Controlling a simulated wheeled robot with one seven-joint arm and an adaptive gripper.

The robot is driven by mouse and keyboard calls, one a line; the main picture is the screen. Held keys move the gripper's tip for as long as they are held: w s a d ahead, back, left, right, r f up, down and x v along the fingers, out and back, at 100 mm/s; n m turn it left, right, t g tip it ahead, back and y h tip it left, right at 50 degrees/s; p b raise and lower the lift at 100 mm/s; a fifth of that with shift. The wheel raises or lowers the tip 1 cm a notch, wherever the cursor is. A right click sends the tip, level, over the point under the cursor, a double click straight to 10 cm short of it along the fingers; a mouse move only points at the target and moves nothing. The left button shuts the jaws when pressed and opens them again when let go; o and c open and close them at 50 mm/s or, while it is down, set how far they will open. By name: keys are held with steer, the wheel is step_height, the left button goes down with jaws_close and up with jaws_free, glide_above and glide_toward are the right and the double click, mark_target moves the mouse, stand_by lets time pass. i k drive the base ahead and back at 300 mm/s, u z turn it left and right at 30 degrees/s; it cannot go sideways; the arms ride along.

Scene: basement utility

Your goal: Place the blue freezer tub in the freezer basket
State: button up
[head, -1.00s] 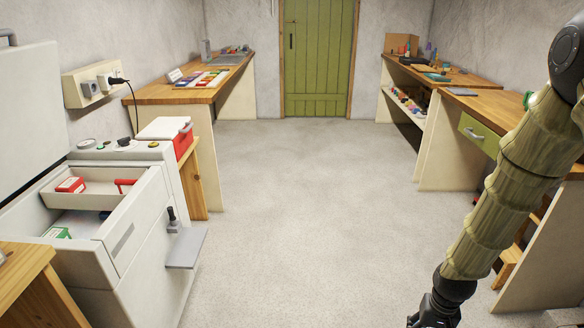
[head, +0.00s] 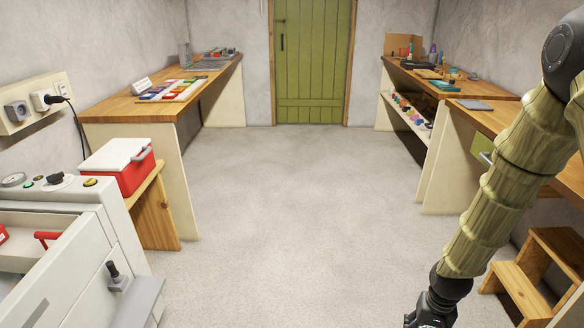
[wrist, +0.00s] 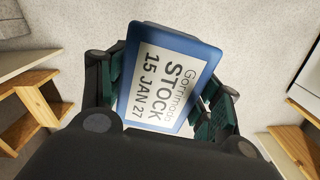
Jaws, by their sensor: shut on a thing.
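In the wrist view a blue tub (wrist: 197,51) with a white lid label reading "STOCK 15 JAN 27" sits between the dark green-padded fingers of my gripper (wrist: 168,92), which is shut on it. In the head view my gripper (head: 428,318) is at the bottom edge, mostly cut off, and the tub is hidden there. The white freezer (head: 117,245) stands open at the lower left, cut off by the frame. A red handle (head: 46,236) and part of a red item show inside it. I cannot make out the basket clearly.
A red cooler with a white lid (head: 118,165) stands on a low wooden stand behind the freezer. Wooden benches line the left (head: 130,107) and right (head: 497,114) walls. Wooden steps (head: 535,280) are at lower right. The middle floor is clear up to the green door (head: 313,60).

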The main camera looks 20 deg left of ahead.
mark_target(19, 247)
steer(key=u, duration=0.05)
steer(key=i, duration=0.25)
steer(key=u, duration=2.1)
